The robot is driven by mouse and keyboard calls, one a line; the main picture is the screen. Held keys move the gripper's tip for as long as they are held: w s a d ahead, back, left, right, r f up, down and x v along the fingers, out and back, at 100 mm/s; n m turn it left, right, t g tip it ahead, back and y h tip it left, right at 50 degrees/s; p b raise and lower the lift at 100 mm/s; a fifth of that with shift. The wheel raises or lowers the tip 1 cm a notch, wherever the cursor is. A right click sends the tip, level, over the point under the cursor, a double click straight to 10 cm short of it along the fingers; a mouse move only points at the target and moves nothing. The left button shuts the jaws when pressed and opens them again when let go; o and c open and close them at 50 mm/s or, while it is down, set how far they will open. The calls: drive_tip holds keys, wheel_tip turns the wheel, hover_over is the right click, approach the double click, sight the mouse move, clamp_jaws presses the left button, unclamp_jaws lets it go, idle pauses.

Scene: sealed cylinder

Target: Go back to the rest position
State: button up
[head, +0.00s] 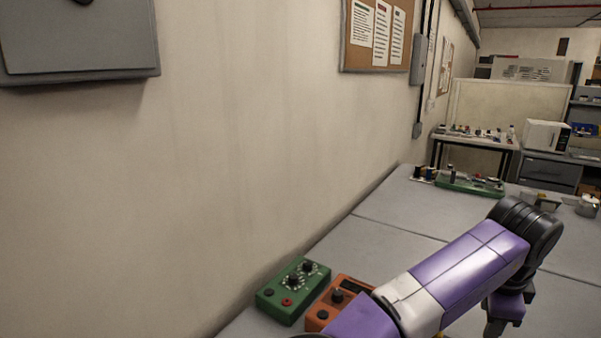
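My purple, white and black arm reaches from the bottom edge of the head view up and to the right over the grey bench (395,220). It bends at a black joint at the right, and its far part turns down toward the bottom edge. My gripper's fingers do not show, so what they hold, if anything, is hidden. No sealed cylinder can be made out clearly. A green tray (457,184) with small upright parts stands at the bench's far end.
A green box with knobs (292,289) and an orange box (338,299) sit near the wall, the orange one partly behind my arm. Small items and a pale pot (588,206) stand at the far right. The bench's middle beside the wall is clear.

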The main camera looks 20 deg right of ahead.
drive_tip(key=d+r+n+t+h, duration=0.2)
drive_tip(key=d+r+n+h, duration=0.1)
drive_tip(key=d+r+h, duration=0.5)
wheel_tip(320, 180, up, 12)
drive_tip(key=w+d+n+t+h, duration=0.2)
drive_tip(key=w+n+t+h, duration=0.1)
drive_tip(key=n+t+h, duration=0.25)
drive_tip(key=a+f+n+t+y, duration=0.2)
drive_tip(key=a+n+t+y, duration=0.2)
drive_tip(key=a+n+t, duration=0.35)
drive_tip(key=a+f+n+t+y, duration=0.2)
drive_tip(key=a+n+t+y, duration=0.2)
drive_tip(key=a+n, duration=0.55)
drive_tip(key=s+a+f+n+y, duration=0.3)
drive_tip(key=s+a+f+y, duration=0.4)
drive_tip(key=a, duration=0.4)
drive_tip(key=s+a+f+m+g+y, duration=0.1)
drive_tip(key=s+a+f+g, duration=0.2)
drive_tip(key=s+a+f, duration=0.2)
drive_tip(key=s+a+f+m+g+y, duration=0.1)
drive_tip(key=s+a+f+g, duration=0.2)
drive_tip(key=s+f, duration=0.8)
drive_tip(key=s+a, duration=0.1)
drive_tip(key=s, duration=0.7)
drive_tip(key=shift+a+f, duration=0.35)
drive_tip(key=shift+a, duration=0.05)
